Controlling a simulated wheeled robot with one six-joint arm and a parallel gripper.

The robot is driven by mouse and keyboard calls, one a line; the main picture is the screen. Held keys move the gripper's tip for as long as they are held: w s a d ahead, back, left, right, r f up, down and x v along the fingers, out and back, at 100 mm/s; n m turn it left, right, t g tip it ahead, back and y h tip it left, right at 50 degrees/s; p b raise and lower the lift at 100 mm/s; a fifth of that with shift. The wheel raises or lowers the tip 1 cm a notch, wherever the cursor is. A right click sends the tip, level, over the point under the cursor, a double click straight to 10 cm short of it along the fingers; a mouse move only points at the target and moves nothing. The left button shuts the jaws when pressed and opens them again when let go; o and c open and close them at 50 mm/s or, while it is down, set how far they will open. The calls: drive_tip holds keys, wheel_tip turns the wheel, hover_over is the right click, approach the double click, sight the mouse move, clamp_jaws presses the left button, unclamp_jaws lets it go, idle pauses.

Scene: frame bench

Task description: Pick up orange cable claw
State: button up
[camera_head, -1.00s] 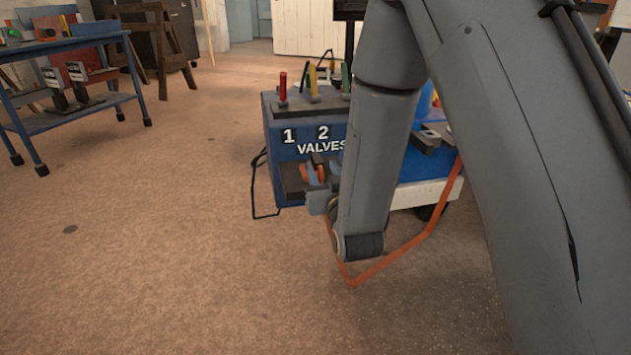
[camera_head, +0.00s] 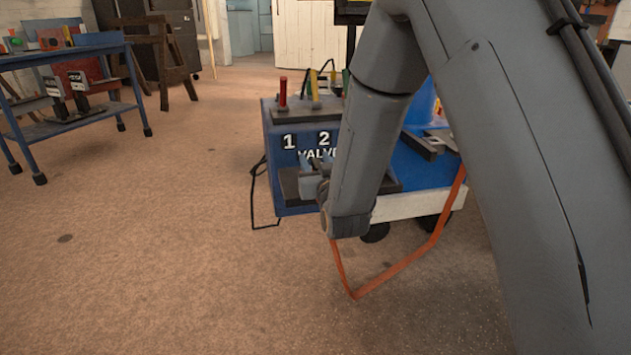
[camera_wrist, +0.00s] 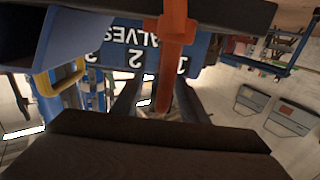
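The orange cable claw (camera_wrist: 174,32) is upright in the middle of the wrist view, in front of the blue VALVES panel. Its lower end reaches down between my gripper's two fingers (camera_wrist: 157,98). The fingers stand apart, with a gap visible at the left of the claw, so my gripper looks open around it. In the head view my gripper (camera_head: 314,176) is at the dark ledge on the front of the blue bench, and it and my arm hide the claw. An orange cable (camera_head: 397,266) hangs in a loop below and to the right.
The blue bench (camera_head: 284,176) has a dark ledge (camera_head: 291,186) and upright red and yellow handles (camera_head: 283,92) on top. A black wire frame (camera_head: 256,200) sticks out at its left. A blue table (camera_head: 70,121) stands far left. The floor between is clear.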

drive_tip(key=shift+c, duration=0.5)
clamp_jaws()
idle(0.8)
